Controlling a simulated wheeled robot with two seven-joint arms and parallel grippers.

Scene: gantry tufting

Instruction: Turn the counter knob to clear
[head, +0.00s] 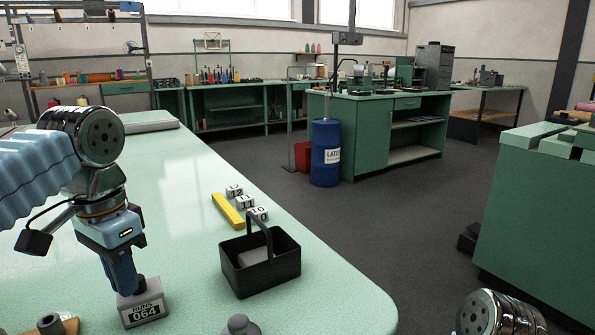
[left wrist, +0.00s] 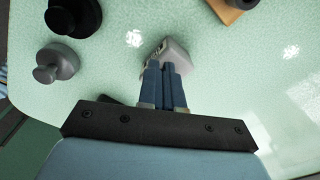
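The counter (head: 143,309) is a small grey box on the green table, with a label reading RUNS 064. It also shows in the left wrist view (left wrist: 178,52), just beyond the fingertips. My left gripper (head: 128,288) points down at the counter, its fingertips at the box's top and apparently touching it. In the left wrist view its two blue fingers (left wrist: 165,75) are close together with only a narrow dark gap. The knob is hidden, so I cannot see whether it is between the fingers. My right gripper is out of view.
A black caddy (head: 262,268) with a handle stands right of the counter. White numbered cubes (head: 246,203) and a yellow bar (head: 227,211) lie behind it. A grey knobbed piece (head: 240,326) and a wooden block (head: 62,326) are near the front.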

